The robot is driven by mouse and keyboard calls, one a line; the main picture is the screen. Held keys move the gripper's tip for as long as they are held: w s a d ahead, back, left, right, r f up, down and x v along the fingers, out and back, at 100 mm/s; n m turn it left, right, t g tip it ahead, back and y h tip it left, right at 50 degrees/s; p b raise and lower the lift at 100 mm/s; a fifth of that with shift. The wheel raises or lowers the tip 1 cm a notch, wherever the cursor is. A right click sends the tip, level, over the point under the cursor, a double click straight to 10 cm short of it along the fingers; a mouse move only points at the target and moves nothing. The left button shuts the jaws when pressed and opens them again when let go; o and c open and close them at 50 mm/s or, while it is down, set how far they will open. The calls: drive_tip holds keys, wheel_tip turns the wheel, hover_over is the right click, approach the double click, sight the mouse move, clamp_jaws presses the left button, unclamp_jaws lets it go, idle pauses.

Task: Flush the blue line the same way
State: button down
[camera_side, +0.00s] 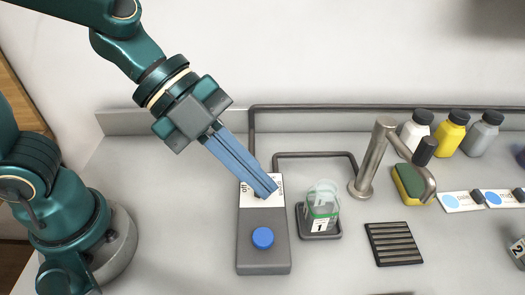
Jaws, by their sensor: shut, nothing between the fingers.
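A grey box (263,259) with a round blue button (263,238) on top sits at the front middle. A white label (249,196) lies on its far end, partly hidden by my gripper. My gripper (268,190) is shut and empty, its long blue fingers slanting down to the right over the label, behind the button. I cannot tell whether the tips touch the box. Dark pipes (315,154) run behind the box, one reaching toward a metal tap (371,160). A clear cup (322,207) with green contents and a label "1" stands on a small dark tray (320,236) right of the box.
A black slotted grate (394,244) lies below the tap. A yellow-green sponge (412,184) and cards with blue ovals (462,200) lie to the right. White (415,129), yellow (451,133) and grey (482,134) bottles stand behind.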

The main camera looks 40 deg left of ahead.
sight(256, 232)
drive_tip(key=shift+f, duration=4.25)
drive_tip(key=shift+f, duration=0.1)
drive_tip(key=shift+f, duration=0.35)
drive_tip(key=shift+f, duration=0.55)
idle(1.5)
drive_tip(key=shift+r, duration=1)
drive_tip(key=shift+r, duration=2.5)
